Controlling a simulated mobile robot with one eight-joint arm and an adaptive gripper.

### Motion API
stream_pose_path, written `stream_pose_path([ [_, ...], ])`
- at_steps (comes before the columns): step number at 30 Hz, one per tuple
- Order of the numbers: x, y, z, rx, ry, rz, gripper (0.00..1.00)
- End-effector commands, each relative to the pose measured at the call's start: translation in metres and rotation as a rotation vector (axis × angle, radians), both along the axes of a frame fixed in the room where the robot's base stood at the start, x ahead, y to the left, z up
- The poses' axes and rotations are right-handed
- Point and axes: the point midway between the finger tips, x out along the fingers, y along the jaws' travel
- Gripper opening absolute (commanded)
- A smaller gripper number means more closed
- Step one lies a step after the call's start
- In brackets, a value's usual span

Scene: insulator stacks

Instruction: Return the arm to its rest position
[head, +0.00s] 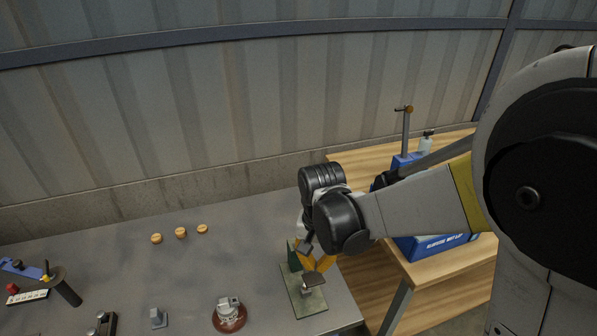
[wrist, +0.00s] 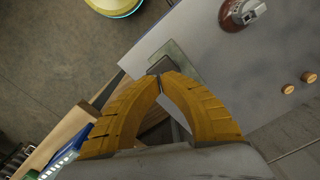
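My arm reaches in from the right in the head view, and my gripper (head: 314,268) points down over the right end of the grey table. In the wrist view, the two yellow fingers of my gripper (wrist: 160,74) bow outward and meet at their tips. Below the tips is a greenish base plate (head: 304,303) with an upright dark green part (head: 293,257) and a small grey plate (head: 314,280). The base plate also shows in the wrist view (wrist: 182,68). Whether the fingertips touch the stand cannot be told.
The grey table (head: 262,262) holds a brown insulator (head: 229,316), several small orange-tan discs (head: 180,232) and a grey block (head: 158,318). A wooden bench (head: 375,158) with a blue case (head: 437,243) and a post clamp (head: 405,130) stands at the right. A corrugated wall is behind.

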Motion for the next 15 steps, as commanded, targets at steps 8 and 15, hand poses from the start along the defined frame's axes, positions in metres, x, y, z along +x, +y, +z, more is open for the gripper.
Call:
stream_pose_path([
  [8, -0.008, -0.024, 0.018, 0.021, -0.087, 0.030, 0.00],
  [15, -0.039, -0.074, 0.044, 0.028, -0.301, 0.111, 0.00],
])
